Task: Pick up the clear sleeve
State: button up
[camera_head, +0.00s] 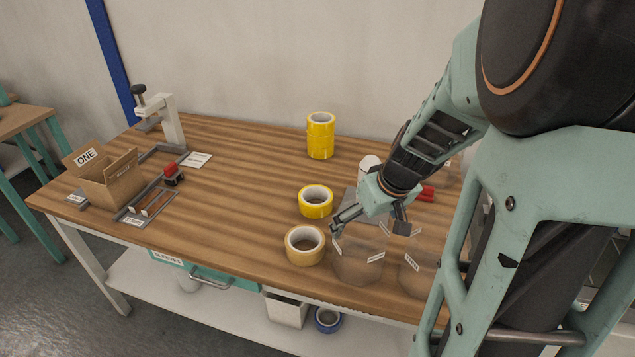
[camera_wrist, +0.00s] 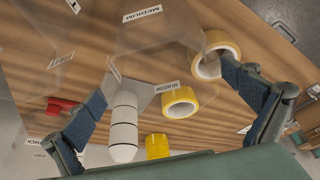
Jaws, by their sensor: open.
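A clear sleeve (camera_head: 358,262), a see-through cylinder with small white labels, stands near the front edge of the table. In the wrist view a clear sleeve (camera_wrist: 150,45) with labels reading MEDIUM shows faintly between and beyond my fingers. A second clear sleeve (camera_head: 417,275) stands to its right, partly hidden by my arm. My gripper (camera_head: 368,226) is open over the top of the first sleeve, its fingers spread to either side. In the wrist view my gripper (camera_wrist: 165,83) has nothing clamped in it. I cannot tell whether the fingers touch the sleeve.
A tan tape roll (camera_head: 305,246) sits close left of the sleeve, with a yellow roll (camera_head: 315,202) behind it. A yellow tape stack (camera_head: 320,136) stands at the back. A box (camera_head: 108,180) and a clamp stand (camera_head: 168,118) are at the left. The table's middle left is clear.

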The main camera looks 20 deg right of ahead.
aim_at(357, 231)
jog(key=x, duration=0.6)
jog(key=shift+w+r, duration=0.15)
jog(key=shift+w, duration=0.1)
jog(key=c, duration=0.6)
